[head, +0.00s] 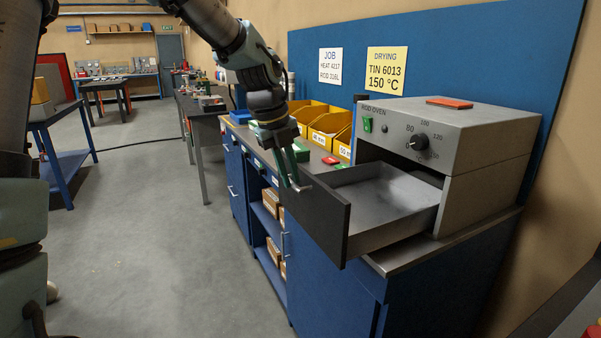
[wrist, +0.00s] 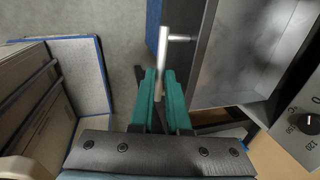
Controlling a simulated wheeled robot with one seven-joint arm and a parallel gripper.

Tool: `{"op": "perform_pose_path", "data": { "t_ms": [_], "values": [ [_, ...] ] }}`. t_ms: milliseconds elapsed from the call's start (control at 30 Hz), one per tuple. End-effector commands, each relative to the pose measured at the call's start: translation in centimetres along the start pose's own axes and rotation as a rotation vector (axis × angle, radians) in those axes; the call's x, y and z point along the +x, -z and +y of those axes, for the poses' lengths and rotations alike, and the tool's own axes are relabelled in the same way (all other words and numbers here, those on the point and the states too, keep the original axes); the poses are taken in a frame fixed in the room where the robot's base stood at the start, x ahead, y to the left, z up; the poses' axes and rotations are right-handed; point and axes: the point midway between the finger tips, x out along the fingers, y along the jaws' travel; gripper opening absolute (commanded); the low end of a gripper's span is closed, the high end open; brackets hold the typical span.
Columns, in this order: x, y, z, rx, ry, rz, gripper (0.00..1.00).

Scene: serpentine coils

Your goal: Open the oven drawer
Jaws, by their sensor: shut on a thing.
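The rod oven (head: 455,150) is a grey box with a dial, standing on a blue cabinet against the wall. Its drawer (head: 390,205) is pulled well out and looks empty, with a dark front panel (head: 320,210). A metal bar handle (head: 298,186) stands off the front panel. My gripper (head: 292,182) is at the handle, its green fingers shut on the bar. In the wrist view the handle (wrist: 163,50) runs down between the green fingertips (wrist: 161,85), and the open drawer (wrist: 250,50) lies to the right.
Yellow bins (head: 325,125) stand behind the drawer on the counter. A red block (head: 450,102) lies on the oven. Below the drawer are blue cabinet doors (head: 330,285) and a shelf with cardboard boxes (head: 271,202). The floor (head: 150,240) left of the cabinet is clear.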

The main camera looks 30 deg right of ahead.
Motion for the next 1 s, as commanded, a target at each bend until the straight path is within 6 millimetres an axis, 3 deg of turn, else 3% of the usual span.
{"op": "perform_pose_path", "data": {
  "t_ms": [300,333,600,867,1000],
  "values": [
    [-0.1,-0.1,0.0,-0.001,0.001,-0.001,0.0],
    [-0.1,-0.1,0.0,-0.001,0.001,-0.001,0.17],
    [0.0,0.0,0.0,0.0,0.001,-0.001,0.45],
    [-0.2,-0.1,0.0,0.0,0.001,-0.001,0.45],
    [-1.5,-0.1,0.0,0.0,0.002,-0.004,0.45]
  ]
}}
